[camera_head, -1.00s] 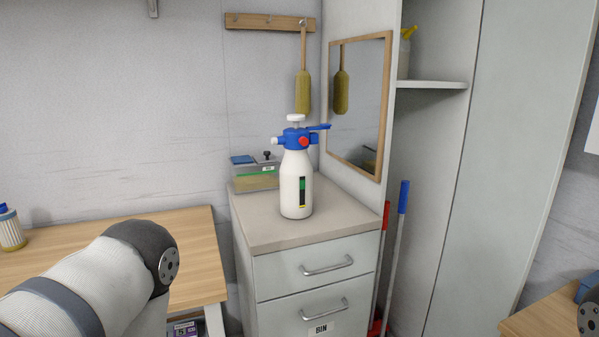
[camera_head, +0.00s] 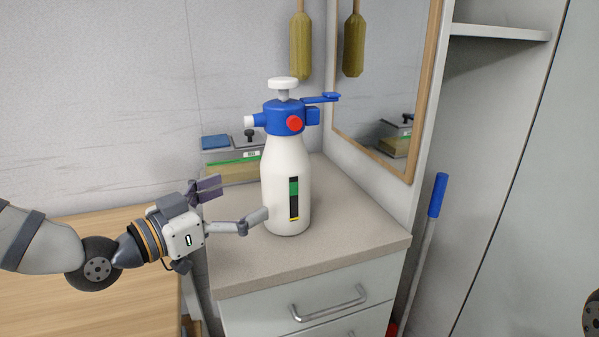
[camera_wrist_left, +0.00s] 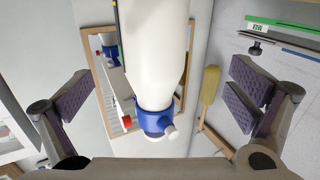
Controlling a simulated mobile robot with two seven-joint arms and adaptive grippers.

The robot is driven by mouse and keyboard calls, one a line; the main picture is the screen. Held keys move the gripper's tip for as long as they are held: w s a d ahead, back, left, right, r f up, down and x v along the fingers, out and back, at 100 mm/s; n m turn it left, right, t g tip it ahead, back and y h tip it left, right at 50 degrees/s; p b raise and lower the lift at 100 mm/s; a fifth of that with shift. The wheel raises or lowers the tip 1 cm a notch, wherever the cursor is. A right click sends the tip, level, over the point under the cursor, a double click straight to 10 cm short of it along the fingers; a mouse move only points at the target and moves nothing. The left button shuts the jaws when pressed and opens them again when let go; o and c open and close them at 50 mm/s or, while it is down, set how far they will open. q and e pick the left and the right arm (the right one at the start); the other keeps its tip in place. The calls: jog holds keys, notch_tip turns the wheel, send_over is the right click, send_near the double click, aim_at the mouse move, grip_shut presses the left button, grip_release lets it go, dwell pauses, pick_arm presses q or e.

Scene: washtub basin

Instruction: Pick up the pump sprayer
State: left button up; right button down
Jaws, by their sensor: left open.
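The pump sprayer (camera_head: 285,165) stands upright on the drawer cabinet's top. It has a white bottle, a blue head with a red button, and a white pump knob. My left gripper (camera_head: 238,204) is open at the left of the bottle, with one finger in front of its lower left side. In the left wrist view the sprayer (camera_wrist_left: 155,50) appears upside down between the spread fingers of the gripper (camera_wrist_left: 160,103). I cannot tell whether a finger touches the bottle. My right gripper is not in view.
A clear box with a green band (camera_head: 233,168) sits behind the sprayer at left. A framed mirror (camera_head: 428,95) is on the panel to the right. The cabinet top (camera_head: 350,225) is bare right of the sprayer. A blue-handled pole (camera_head: 437,195) leans beside the cabinet.

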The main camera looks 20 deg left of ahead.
aim_at(267, 188)
pick_arm(q)
jog(key=x, duration=0.2)
jog(key=b+x, duration=0.1)
jog(key=shift+w+d, duration=0.15)
jog(key=shift+d, duration=0.4)
jog(key=x, duration=0.2)
jog(key=b+x, duration=0.1)
jog(key=x, duration=0.3)
jog(key=shift+w+d+f+b, duration=0.15)
jog(key=shift+d+f+b, duration=0.05)
jog(key=shift+f+b, duration=0.15)
jog(key=shift+w+d+r, duration=0.1)
jog(key=shift+w+d, duration=0.05)
jog(key=shift+w, duration=0.05)
jog(key=shift+r, duration=0.15)
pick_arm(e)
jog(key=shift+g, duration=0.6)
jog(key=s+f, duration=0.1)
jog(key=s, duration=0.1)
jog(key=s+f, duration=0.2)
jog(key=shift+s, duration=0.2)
pick_arm(q)
jog(key=c, duration=1.8)
jog(key=shift+r, duration=0.1)
jog(key=shift+c, duration=0.8)
